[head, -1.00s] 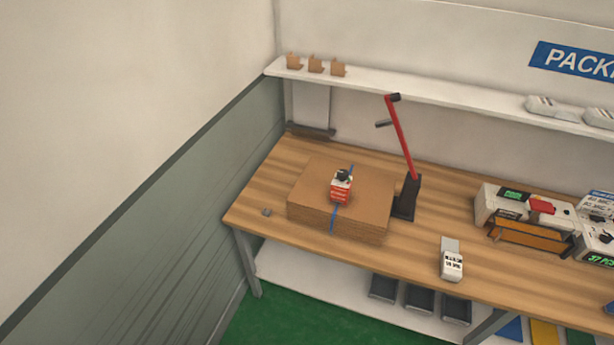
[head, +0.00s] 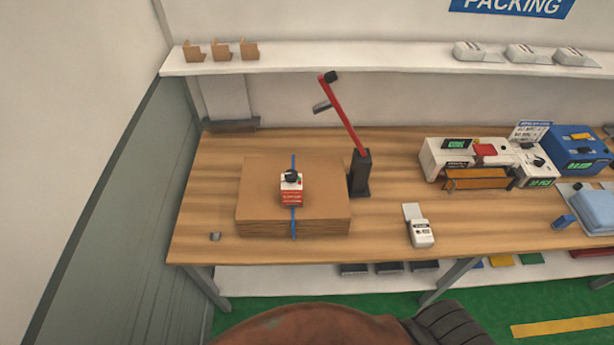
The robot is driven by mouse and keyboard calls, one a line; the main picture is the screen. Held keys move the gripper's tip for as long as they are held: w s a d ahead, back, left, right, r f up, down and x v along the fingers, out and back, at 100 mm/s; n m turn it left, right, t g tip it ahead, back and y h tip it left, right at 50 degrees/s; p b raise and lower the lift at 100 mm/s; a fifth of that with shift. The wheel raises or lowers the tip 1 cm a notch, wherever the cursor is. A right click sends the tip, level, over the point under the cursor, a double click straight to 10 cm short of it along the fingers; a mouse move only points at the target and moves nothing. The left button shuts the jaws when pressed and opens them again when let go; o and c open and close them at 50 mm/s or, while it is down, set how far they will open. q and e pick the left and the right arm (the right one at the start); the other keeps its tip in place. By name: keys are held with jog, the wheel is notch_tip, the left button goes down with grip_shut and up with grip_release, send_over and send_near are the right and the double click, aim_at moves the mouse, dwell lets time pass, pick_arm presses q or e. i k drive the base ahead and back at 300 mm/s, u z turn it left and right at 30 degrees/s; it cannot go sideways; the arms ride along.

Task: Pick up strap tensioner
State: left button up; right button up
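A small red and white device with a black top (head: 291,188), which looks like the strap tensioner, sits upright on a flat stack of brown cardboard (head: 260,185). A blue strap (head: 293,223) runs over the stack and passes under the device. The stack lies on the left part of the wooden bench (head: 380,240). Neither of my grippers is in view.
A red lever on a black stand (head: 360,175) stands right of the stack. A white handheld device (head: 421,233) lies further right. White machines (head: 450,155) and a blue box (head: 575,150) fill the right side. A shelf (head: 350,63) runs along the back wall.

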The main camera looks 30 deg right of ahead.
aim_at(292, 194)
jog(key=z, duration=0.4)
jog(key=i, duration=0.5)
jog(key=z, duration=0.45)
jog(key=k, duration=0.5)
